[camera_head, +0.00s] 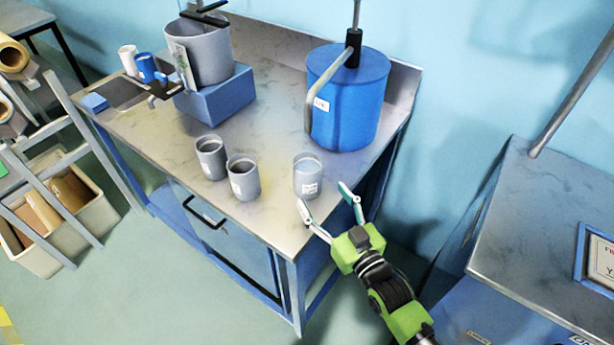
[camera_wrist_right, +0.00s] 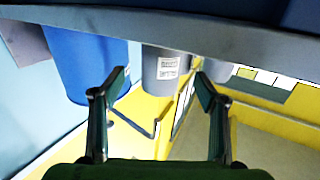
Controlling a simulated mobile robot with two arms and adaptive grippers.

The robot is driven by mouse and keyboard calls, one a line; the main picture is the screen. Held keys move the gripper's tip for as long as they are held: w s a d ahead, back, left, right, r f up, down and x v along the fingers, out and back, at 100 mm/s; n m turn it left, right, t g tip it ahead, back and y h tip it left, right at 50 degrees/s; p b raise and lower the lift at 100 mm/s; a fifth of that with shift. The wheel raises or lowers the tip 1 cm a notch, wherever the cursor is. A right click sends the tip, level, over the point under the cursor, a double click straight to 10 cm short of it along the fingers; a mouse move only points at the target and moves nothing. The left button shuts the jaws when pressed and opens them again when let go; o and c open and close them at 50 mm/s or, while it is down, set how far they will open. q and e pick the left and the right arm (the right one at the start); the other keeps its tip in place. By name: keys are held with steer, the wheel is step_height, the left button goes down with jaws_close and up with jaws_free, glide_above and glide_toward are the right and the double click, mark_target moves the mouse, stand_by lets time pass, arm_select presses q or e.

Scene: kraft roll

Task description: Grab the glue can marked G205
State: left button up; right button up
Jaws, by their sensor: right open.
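Three grey cans with white labels stand on the steel bench. The right can (camera_head: 308,175) is nearest my right gripper; the middle can (camera_head: 243,177) and left can (camera_head: 211,157) stand close together to its left. The label prints are too small to read, so I cannot tell which is G205. My right gripper (camera_head: 323,196) is open and empty at the bench's front right corner, its fingertips just short of the right can. In the right wrist view a labelled grey can (camera_wrist_right: 165,68) shows beyond and between the open fingers (camera_wrist_right: 162,85). My left gripper is out of view.
A big blue drum (camera_head: 350,110) with a bent pipe stands behind the right can. A grey bucket (camera_head: 207,52) sits on a blue block (camera_head: 216,95) at the back left. White (camera_head: 128,58) and blue (camera_head: 146,68) cups stand farther left. Bare bench (camera_head: 270,135) lies between.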

mark_target(315, 188)
steer(key=x, duration=0.2)
steer(key=shift+w+a, duration=0.2)
steer(key=shift+w, duration=0.05)
steer(key=shift+w+a+f, duration=0.1)
steer(key=shift+w, duration=0.1)
steer(key=shift+w+a, duration=0.25)
steer(key=shift+w, duration=0.15)
steer(key=x, duration=0.2)
steer(key=p+x, duration=0.1)
steer(key=shift+w+a+f, duration=0.15)
steer(key=shift+f, duration=0.15)
steer(key=shift+w+a, duration=0.15)
steer(key=shift+w, duration=0.15)
steer(key=c, duration=1.5)
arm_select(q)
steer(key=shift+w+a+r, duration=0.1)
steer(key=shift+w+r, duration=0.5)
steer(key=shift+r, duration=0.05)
arm_select(e)
steer(key=shift+w, duration=0.1)
